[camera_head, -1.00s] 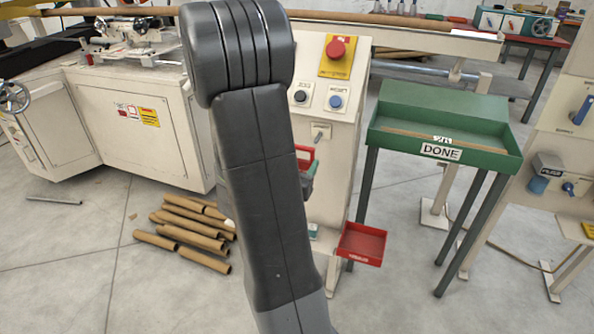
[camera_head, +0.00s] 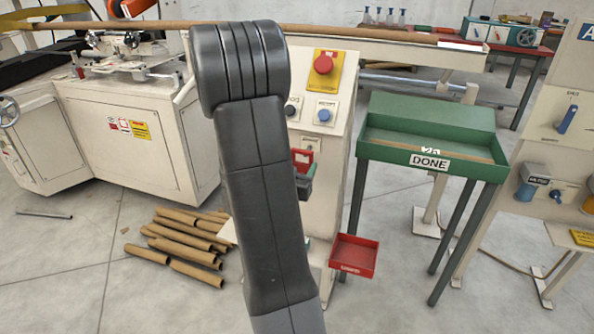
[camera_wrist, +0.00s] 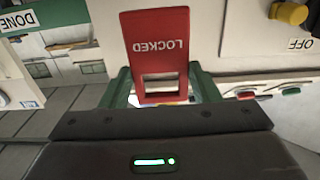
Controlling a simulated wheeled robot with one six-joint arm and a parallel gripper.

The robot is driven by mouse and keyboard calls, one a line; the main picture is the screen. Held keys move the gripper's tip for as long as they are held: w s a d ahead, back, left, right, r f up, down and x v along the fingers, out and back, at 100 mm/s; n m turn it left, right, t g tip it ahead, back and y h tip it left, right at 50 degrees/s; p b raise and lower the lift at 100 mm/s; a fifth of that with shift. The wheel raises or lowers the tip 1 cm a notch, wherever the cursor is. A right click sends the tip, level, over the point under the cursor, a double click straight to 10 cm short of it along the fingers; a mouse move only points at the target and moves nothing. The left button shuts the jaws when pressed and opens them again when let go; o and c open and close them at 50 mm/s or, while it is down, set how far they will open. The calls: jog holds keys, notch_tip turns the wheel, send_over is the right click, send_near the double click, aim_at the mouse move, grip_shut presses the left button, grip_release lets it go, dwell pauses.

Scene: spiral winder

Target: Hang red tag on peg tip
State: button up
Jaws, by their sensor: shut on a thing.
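The red tag (camera_wrist: 155,45) reads LOCKED, upside down in the wrist view, and has a rectangular opening near the jaws. My gripper (camera_wrist: 160,88) is shut on the tag's near end, its green fingers at either side. In the head view the red tag (camera_head: 302,157) shows just right of my dark arm, in front of the cream control panel, with my gripper (camera_head: 303,182) just below it. A small fitting (camera_head: 311,144) on the panel just above the tag may be the peg; its tip is not clear. I cannot tell whether the tag touches it.
The control panel carries a red stop button (camera_head: 323,65) and a blue button (camera_head: 324,115). A red tray (camera_head: 354,256) juts out below. A green DONE table (camera_head: 431,161) stands to the right. Cardboard tubes (camera_head: 180,240) lie on the floor to the left.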

jog(key=shift+p+x, duration=0.4)
jog(key=shift+x, duration=1.65)
jog(key=shift+w+d+f+b, duration=0.15)
jog(key=shift+w+f+b, duration=0.45)
jog(key=shift+b, duration=0.25)
jog(key=o, duration=1.1)
jog(key=shift+c, duration=0.2)
jog(key=shift+s, duration=0.1)
jog(key=v, duration=1.3)
jog(key=shift+s, duration=0.35)
jog(key=shift+w, duration=0.1)
